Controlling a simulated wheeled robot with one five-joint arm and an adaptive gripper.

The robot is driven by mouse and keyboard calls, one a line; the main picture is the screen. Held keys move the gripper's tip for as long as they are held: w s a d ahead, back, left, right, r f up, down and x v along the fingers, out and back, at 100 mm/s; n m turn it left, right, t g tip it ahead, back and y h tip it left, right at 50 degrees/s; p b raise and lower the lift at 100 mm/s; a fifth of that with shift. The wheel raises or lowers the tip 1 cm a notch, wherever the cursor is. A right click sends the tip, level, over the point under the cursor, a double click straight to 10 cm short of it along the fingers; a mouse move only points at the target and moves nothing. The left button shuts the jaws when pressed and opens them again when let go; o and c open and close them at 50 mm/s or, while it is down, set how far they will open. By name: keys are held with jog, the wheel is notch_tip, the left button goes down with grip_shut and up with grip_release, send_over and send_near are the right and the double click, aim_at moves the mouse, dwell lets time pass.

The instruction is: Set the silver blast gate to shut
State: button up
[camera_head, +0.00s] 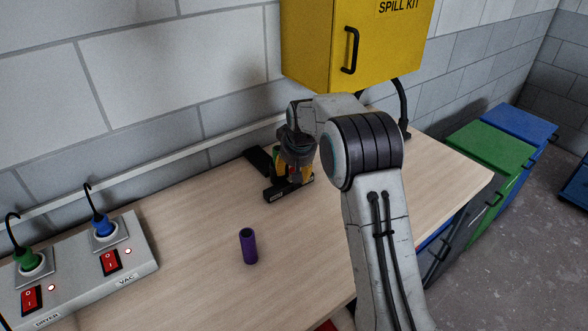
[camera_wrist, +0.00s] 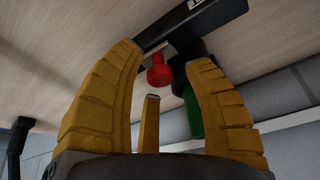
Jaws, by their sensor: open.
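My gripper (camera_head: 295,168) is at the back of the bench, over a dark fixture. In the wrist view the gripper (camera_wrist: 166,56) is open, its yellow fingers spread with a red knob (camera_wrist: 159,72) between them. The knob sits beside a dark bar-shaped fixture (camera_wrist: 205,22) with a partly cut-off label. The fixture's dark base (camera_head: 278,193) shows below my gripper in the head view. A green cylinder (camera_wrist: 193,112) is partly hidden by the right finger. I cannot make out a clearly silver gate body or its slide position; my gripper and arm hide much of it.
A purple cylinder (camera_head: 248,246) stands on the bench (camera_head: 195,225). A grey socket panel (camera_head: 75,272) with red switches is at left. A yellow spill kit cabinet (camera_head: 335,42) hangs above, close to my arm. Green (camera_head: 490,143) and blue (camera_head: 520,125) cabinets stand at right.

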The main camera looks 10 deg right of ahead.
grip_shut()
dwell(0.5)
